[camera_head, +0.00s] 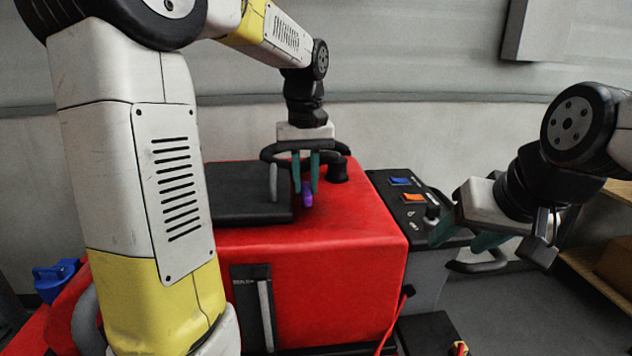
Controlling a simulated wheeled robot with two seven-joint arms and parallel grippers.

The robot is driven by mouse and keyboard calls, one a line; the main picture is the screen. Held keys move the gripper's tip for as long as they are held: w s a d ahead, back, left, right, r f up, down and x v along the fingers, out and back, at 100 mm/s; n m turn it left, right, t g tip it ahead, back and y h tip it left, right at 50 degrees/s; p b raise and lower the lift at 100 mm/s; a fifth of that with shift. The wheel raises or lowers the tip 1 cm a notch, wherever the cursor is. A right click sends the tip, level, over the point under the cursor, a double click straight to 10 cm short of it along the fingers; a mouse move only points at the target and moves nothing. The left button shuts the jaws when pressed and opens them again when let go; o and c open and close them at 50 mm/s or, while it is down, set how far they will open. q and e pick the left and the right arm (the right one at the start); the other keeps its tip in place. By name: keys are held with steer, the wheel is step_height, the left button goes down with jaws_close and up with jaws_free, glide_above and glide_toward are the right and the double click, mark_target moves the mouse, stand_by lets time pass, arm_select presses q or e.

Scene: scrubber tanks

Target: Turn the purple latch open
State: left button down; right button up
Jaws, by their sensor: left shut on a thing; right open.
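The purple latch (307,195) is a small piece on top of the red scrubber tank (330,238), at the right edge of a dark flat lid (245,196). My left gripper (304,187) points down over the latch and is shut on it, with its green fingers on either side. The fingers hide part of the latch, and I cannot tell how far it is turned. My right gripper (458,240) is open and empty, out to the right beside the machine's control panel.
A dark panel with a blue switch (400,181) and an orange switch (413,197) lies right of the red tank. A black knob (337,170) stands behind the latch. A wooden shelf (598,278) with a box is at the far right. A grey wall stands behind.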

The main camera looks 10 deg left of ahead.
mark_target(305, 186)
arm_select(q)
steer(key=shift+r, duration=0.1)
steer(key=c, duration=1.3)
jaws_free()
steer(key=shift+o, duration=0.2)
step_height(305, 186, up, 8)
steer(key=shift+f, duration=0.15)
